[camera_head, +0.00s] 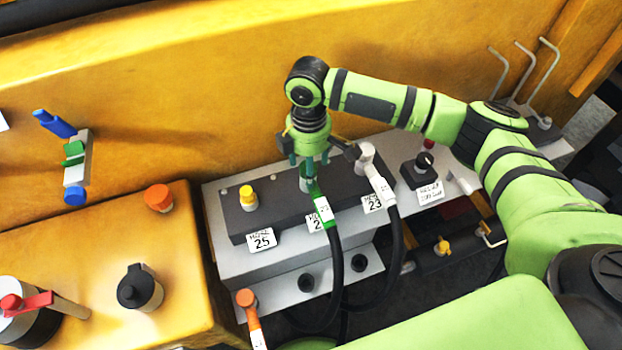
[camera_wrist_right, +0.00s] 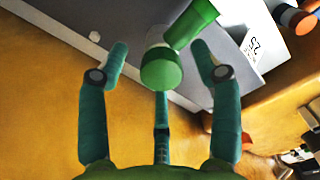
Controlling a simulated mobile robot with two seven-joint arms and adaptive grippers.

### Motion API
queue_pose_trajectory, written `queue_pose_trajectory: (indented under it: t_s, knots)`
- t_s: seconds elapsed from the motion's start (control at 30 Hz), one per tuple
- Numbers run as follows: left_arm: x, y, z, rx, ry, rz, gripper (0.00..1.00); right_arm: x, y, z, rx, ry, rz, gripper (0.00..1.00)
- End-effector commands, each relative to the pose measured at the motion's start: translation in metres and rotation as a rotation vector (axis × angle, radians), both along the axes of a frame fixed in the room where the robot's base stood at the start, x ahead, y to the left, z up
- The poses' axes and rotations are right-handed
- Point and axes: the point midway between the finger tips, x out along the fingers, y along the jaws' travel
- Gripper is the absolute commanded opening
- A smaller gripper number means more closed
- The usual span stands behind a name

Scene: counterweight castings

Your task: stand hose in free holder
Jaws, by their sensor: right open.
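My right gripper (camera_head: 310,172) is open above the green-ended hose (camera_head: 325,208), at the middle label of the dark block. The right wrist view shows its spread fingers (camera_wrist_right: 160,85) around the hose's green end (camera_wrist_right: 162,70), with gaps at the sides. The hose's black line hangs down in front. On the lower silver ledge (camera_head: 333,285), two dark round holders, one at left (camera_head: 306,283) and one at right (camera_head: 360,262), look empty. An orange-ended hose (camera_head: 250,310) is at the ledge's left end. My left gripper is not in view.
A white-ended hose (camera_head: 378,182) is close right of my gripper, at label 23 (camera_head: 373,204). A yellow cap (camera_head: 248,197) stands by label 25 (camera_head: 261,240). A black knob (camera_head: 424,162) is farther right. The yellow wall (camera_head: 200,110) rises behind.

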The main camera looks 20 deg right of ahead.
Motion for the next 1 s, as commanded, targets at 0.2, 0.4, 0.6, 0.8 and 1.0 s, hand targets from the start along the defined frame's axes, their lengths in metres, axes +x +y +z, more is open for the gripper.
queue_pose_trajectory:
  t_s: [0.2, 0.4, 0.6, 0.8, 1.0]
  knots:
    - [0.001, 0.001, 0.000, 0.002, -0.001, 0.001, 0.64, 0.000, 0.000, -0.001, 0.001, -0.001, 0.001, 0.61]
    - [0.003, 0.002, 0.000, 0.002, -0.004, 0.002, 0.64, 0.000, 0.000, -0.001, 0.001, -0.001, 0.001, 0.00]
    - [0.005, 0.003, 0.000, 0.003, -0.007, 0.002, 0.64, 0.001, 0.000, 0.000, 0.001, -0.002, 0.000, 0.00]
    - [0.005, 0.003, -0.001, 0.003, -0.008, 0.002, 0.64, 0.001, 0.000, 0.001, 0.001, -0.002, 0.000, 0.00]
    - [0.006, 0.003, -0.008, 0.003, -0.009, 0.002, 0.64, 0.002, 0.001, 0.014, 0.002, -0.006, 0.001, 0.00]
